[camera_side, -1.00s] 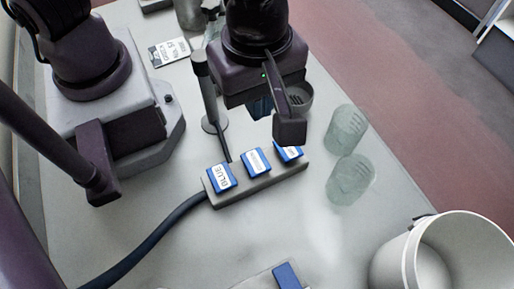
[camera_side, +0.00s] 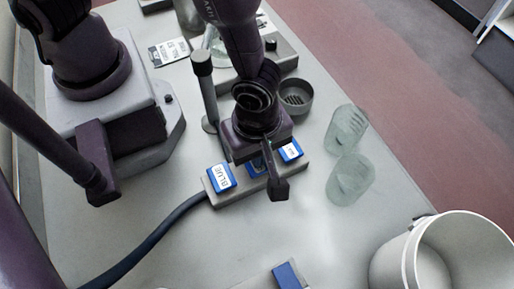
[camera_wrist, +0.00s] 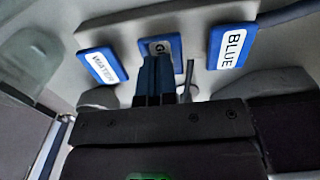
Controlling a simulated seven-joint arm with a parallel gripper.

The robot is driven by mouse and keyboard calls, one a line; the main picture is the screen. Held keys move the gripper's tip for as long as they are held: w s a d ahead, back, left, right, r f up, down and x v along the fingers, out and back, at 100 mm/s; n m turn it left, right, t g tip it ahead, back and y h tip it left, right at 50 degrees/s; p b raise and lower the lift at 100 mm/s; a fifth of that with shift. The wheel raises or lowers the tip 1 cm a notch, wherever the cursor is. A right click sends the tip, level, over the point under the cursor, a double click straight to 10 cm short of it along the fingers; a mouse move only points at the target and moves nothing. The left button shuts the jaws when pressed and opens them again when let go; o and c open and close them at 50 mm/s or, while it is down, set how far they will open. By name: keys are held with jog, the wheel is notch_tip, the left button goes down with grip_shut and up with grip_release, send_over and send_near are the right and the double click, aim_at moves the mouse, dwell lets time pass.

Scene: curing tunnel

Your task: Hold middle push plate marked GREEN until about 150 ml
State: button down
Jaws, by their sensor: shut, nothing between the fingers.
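A grey bar (camera_side: 237,198) carries three blue push plates with white labels. The plate marked BLUE (camera_side: 220,177) is at its left end in the side view, and another plate (camera_side: 291,150) is at its right end. The middle plate (camera_side: 256,164) is mostly hidden by my gripper there. In the wrist view the middle plate (camera_wrist: 172,45) shows a label starting with G, between WATER (camera_wrist: 103,66) and BLUE (camera_wrist: 231,46).
A grey post (camera_side: 203,75) stands left of my gripper. A slotted grey cup (camera_side: 296,97) is behind it. Two clear glasses (camera_side: 346,128) (camera_side: 352,180) stand to the right. A white bucket (camera_side: 412,262) is at lower right. A cable (camera_side: 150,242) runs from the bar.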

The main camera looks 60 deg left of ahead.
dwell(0.3)
jog(key=shift+f, duration=1.2)
notch_tip(320, 180, up, 14)
jog(key=shift+r, duration=0.2)
jog(key=shift+w+d, duration=0.1)
dwell(1.3)
notch_tip(320, 180, up, 2)
